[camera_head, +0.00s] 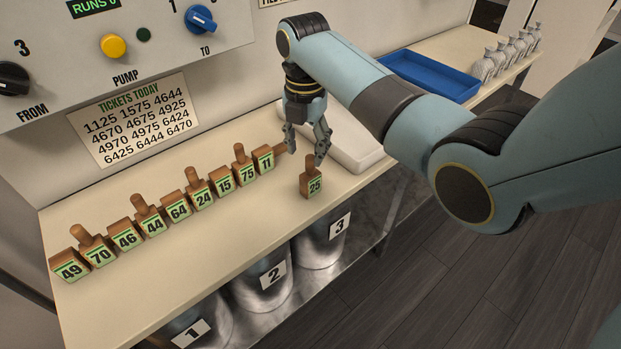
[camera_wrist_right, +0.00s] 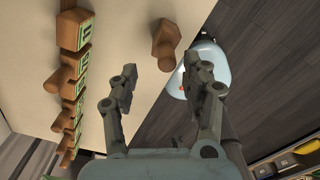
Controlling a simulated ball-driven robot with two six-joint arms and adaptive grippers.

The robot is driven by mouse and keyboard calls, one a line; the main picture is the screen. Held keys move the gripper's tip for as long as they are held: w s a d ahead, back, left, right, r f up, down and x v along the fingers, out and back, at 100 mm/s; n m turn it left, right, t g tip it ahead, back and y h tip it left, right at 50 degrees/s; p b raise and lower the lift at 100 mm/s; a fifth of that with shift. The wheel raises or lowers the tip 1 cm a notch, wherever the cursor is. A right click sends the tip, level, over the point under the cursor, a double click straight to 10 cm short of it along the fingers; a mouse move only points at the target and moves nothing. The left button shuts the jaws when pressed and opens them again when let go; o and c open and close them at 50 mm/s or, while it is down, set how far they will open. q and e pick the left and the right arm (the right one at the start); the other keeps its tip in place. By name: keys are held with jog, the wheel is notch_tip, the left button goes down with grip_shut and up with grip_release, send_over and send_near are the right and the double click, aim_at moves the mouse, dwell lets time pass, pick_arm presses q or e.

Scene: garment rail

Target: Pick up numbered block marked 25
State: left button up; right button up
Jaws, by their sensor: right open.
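The block marked 25 (camera_head: 313,185) stands upright on the bench, apart from the row, with its wooden handle up. It also shows in the right wrist view (camera_wrist_right: 165,46), beyond the fingertips near the bench edge. My right gripper (camera_head: 306,153) is open and empty, just above and behind the block in the head view. Its fingers show in the right wrist view (camera_wrist_right: 165,85) with a clear gap between them. Nothing is held. My left gripper is in neither view.
A row of several numbered blocks (camera_head: 178,208) runs along the bench (camera_head: 215,262) to the left. A white tray-like slab (camera_head: 352,150) lies behind the gripper, and a blue tray (camera_head: 430,76) farther right. Metal bins (camera_head: 262,285) stand below the bench.

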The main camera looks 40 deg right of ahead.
aim_at(310, 156)
jog(key=f, duration=0.5)
jog(key=shift+s+d+f, duration=0.1)
jog(key=shift+s+d, duration=0.15)
jog(key=shift+d, duration=0.1)
grip_shut()
